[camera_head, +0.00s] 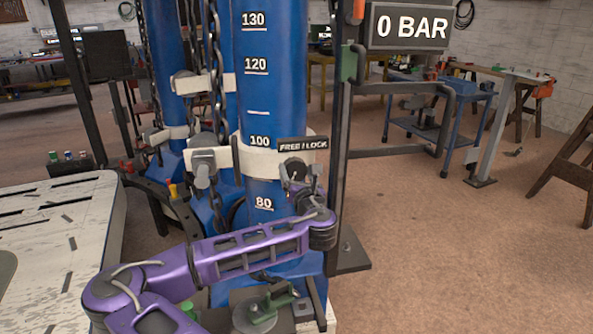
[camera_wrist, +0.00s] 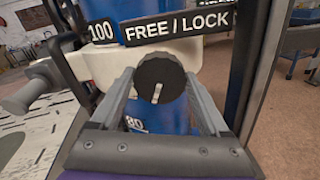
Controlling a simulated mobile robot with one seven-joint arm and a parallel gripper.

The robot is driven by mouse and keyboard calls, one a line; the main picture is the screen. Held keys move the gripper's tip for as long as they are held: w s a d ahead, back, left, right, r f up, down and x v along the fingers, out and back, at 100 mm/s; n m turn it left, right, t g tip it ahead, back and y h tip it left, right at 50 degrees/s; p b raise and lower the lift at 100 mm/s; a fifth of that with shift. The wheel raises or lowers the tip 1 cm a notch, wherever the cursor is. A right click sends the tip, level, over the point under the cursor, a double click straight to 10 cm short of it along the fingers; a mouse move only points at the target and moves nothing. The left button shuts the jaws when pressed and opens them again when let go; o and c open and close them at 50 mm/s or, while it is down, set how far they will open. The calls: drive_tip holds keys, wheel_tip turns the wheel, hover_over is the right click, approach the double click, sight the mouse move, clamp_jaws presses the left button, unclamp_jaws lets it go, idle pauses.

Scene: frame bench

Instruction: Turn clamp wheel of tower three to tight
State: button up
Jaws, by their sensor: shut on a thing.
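A blue tower (camera_head: 270,80) with a white height scale stands in the middle of the head view. A pale clamp band (camera_head: 260,160) wraps around it near the 100 mark. On the band sits a dark round clamp wheel (camera_wrist: 161,82) with a white pointer line, below a FREE / LOCK plate (camera_wrist: 178,25). The line slants slightly from vertical, its top leaning right. My gripper (camera_wrist: 161,88) is shut on the wheel, one finger at each side. In the head view my gripper (camera_head: 298,175) reaches the band from below. I cannot tell which tower number this is.
A dark upright post (camera_head: 340,150) stands close right of the tower, with a 0 BAR display (camera_head: 409,26) above. Chains hang at the left by other blue towers (camera_head: 168,60). A pale slotted table (camera_head: 60,225) is at the left.

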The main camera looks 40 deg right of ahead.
drive_tip(key=m+p, duration=0.2)
drive_tip(key=m, duration=0.1)
drive_tip(key=shift+r+m, duration=0.2)
drive_tip(key=shift+m, duration=0.1)
drive_tip(key=m+p, duration=0.1)
drive_tip(key=m, duration=0.2)
drive_tip(key=shift+d+m, duration=0.1)
drive_tip(key=shift+m, duration=0.2)
drive_tip(key=m, duration=0.3)
drive_tip(key=shift+f+m+p, duration=0.15)
drive_tip(key=shift+m+p, duration=0.15)
drive_tip(key=shift+p, duration=0.05)
drive_tip(key=m, duration=0.3)
drive_tip(key=shift+f+m+b, duration=0.1)
drive_tip(key=shift+m+b, duration=0.2)
drive_tip(key=m+b, duration=0.2)
drive_tip(key=m, duration=0.2)
drive_tip(key=shift+f+m, duration=0.1)
drive_tip(key=shift+m, duration=0.2)
drive_tip(key=m+b, duration=0.2)
drive_tip(key=m, duration=0.2)
drive_tip(key=shift+b, duration=0.4)
drive_tip(key=m, duration=0.4)
drive_tip(key=shift+m, duration=2.1)
